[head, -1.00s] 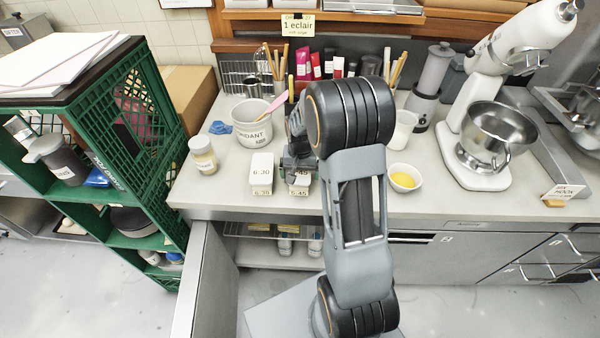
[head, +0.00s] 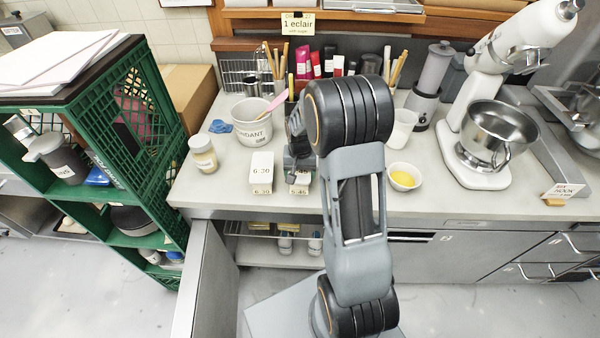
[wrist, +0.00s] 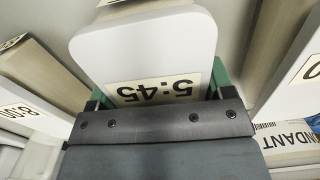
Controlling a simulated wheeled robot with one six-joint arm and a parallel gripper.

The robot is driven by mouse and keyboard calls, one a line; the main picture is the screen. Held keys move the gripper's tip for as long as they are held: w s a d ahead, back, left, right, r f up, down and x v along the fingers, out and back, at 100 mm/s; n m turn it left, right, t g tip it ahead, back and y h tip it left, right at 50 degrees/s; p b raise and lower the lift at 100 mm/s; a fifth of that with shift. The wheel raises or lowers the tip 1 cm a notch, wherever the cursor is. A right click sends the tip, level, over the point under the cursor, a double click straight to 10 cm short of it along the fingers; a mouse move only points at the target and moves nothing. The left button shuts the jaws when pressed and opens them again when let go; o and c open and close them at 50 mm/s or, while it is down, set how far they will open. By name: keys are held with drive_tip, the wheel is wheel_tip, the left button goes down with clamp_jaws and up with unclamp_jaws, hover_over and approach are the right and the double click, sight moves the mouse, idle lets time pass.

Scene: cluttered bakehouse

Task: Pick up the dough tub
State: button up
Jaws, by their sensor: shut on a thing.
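A white dough tub (wrist: 145,45) with a "5:45" label, upside down in the wrist view, sits between the green fingers of my gripper (wrist: 155,88). My gripper is shut on it. In the head view my gripper (head: 298,165) is at the counter's front part, right of another white tub (head: 262,164) marked "6:30". My arm and gripper hide most of the held tub there. I cannot tell whether its base touches the counter.
The fondant pot (head: 252,128) stands behind the tubs, and a lidded jar (head: 203,153) stands to the left. A green crate shelf (head: 150,150) borders the left.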

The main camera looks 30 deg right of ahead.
drive_tip(key=shift+r, duration=0.5)
drive_tip(key=r, duration=0.2)
drive_tip(key=b, duration=0.1)
drive_tip(key=shift+a+r, duration=0.25)
drive_tip(key=shift+r, duration=0.15)
drive_tip(key=a+r, duration=0.1)
drive_tip(key=s+a+r, duration=0.1)
drive_tip(key=r, duration=0.1)
drive_tip(key=s+a+r, duration=0.1)
drive_tip(key=a+r, duration=0.1)
drive_tip(key=shift+s+r+b, duration=0.15)
drive_tip(key=shift+b, duration=0.2)
drive_tip(key=s+a+r+b, duration=0.1)
drive_tip(key=s+a+r, duration=0.3)
drive_tip(key=a, duration=0.4)
